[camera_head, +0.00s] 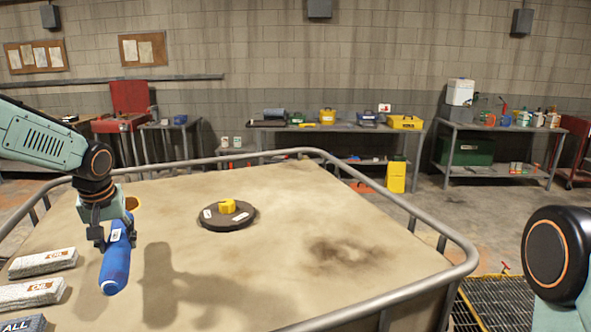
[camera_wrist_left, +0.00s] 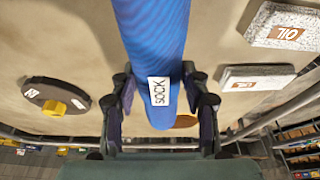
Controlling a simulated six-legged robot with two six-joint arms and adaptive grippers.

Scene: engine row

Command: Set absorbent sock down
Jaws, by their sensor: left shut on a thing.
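A blue absorbent sock (camera_head: 116,265) with a white label hangs tilted in my left gripper (camera_head: 114,236). The gripper is over the left part of the large tan-topped table (camera_head: 290,200). In the left wrist view, the sock (camera_wrist_left: 152,35) lies between the two fingers of the gripper (camera_wrist_left: 160,108), and its label reads SOCK. The fingers are shut on it. A shadow falls on the table to its right; I cannot tell how far the sock is above the surface. My right gripper is out of view.
White OIL pads (camera_head: 43,262) and a grey ALL pad (camera_head: 24,325) lie at the left. A dark disc (camera_head: 212,222) with a yellow knob (camera_head: 227,206) sits mid-table. A metal rail (camera_head: 455,240) rims the table.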

